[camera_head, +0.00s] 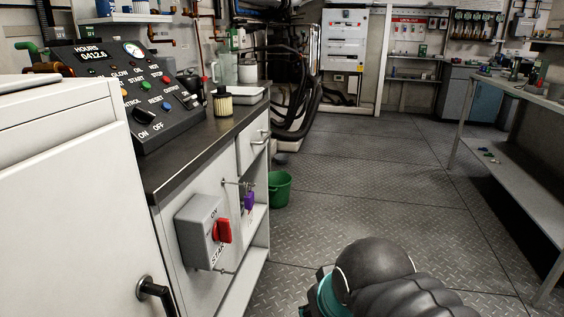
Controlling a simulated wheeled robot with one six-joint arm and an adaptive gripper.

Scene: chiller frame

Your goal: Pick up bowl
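I cannot make out a clear bowl in this view. A shallow white rectangular tray or dish (238,94) rests on the dark counter at the left, behind a small cream jar with a dark lid (222,102). A green bucket (280,188) stands on the floor beside the cabinet. A dark, ribbed part of my arm with a teal joint shows at the bottom centre right. My gripper's fingers are not in view.
A control panel (128,95) stands on the counter (190,145). A grey switch box with a red handle (200,231) juts from the cabinet front. Black hoses hang behind the counter. A metal workbench (515,108) stands at right. The plated floor (365,180) between is clear.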

